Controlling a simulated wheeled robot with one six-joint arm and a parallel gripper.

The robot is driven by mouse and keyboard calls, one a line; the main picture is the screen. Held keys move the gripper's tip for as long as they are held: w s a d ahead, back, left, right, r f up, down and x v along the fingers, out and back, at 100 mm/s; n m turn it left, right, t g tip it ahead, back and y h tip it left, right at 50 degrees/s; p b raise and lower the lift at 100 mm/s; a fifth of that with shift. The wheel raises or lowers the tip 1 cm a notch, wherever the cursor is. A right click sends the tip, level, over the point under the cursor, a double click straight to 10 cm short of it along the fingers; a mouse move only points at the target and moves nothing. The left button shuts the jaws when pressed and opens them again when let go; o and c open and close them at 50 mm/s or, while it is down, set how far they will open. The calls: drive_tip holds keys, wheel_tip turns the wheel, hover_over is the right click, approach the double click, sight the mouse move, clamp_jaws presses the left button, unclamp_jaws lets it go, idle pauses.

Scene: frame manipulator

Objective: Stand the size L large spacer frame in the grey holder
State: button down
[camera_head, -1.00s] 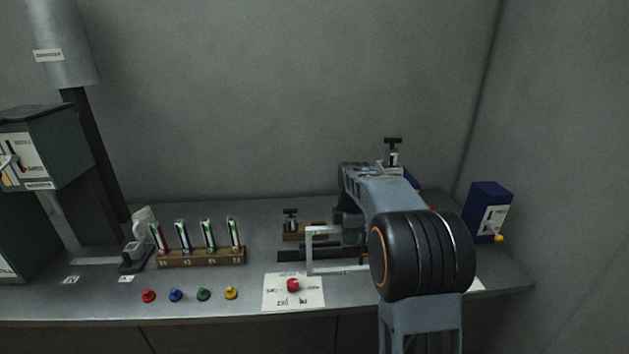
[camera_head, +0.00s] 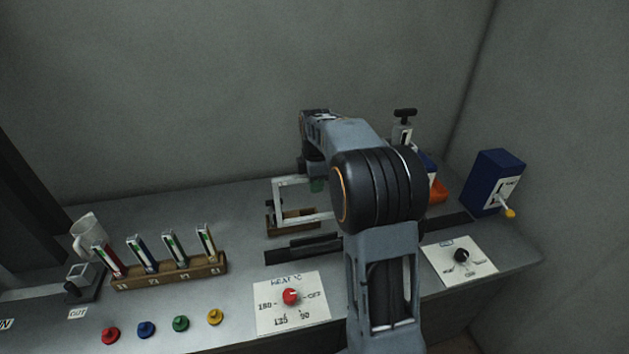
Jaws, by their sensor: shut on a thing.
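The large spacer frame, a pale open rectangle (camera_head: 278,199), stands upright in the air over the back middle of the bench. My gripper (camera_head: 318,184) is at its right part and shut on it; the fingers are mostly hidden behind my arm. Below and behind the frame is a brown wooden block (camera_head: 273,230). In front of it lies a long dark grey slotted bar (camera_head: 290,254), partly hidden by my arm. I cannot tell for certain which of these is the grey holder. The size mark on the frame is not readable.
Several coloured knobs (camera_head: 146,329) line the front. A heat dial plate (camera_head: 291,303) lies front middle. A blue box (camera_head: 495,180) with a yellow-tipped lever stands right.

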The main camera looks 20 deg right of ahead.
sight(315, 216)
drive_tip(key=shift+f+b, duration=4.75)
drive_tip(key=shift+f, duration=1.95)
drive_tip(key=c, duration=1)
unclamp_jaws()
wheel_tip(315, 216, up, 14)
drive_tip(key=shift+f, duration=0.1)
